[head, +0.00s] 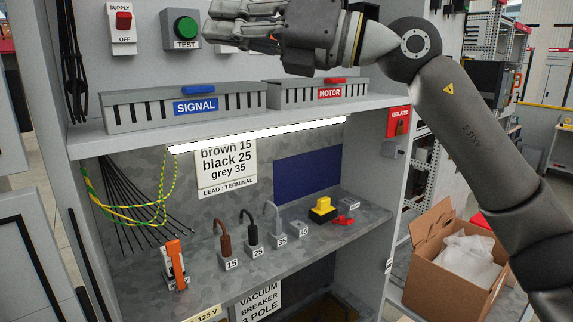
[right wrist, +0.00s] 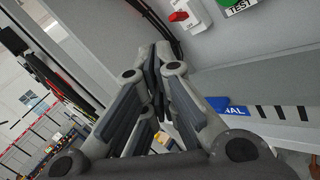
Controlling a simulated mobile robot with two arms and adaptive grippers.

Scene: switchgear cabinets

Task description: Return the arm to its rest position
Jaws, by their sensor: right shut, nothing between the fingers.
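My right arm (head: 480,140) comes in from the right in the head view and reaches across the top of the cabinet. My right gripper (head: 225,30) is shut and empty, in front of the upper panel beside the green TEST button (head: 186,27). In the right wrist view its fingers (right wrist: 157,80) meet with nothing between them. The red SUPPLY switch (head: 123,20) is left of the button, with OFF printed below it. My left gripper is not in view.
Below the gripper are the SIGNAL bin (head: 150,112) and the MOTOR bin (head: 300,97) on a ledge. The lower shelf holds brown, black and grey leads, an orange-handled tool (head: 174,262) and a yellow block (head: 322,210). A cardboard box (head: 440,285) stands at the right.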

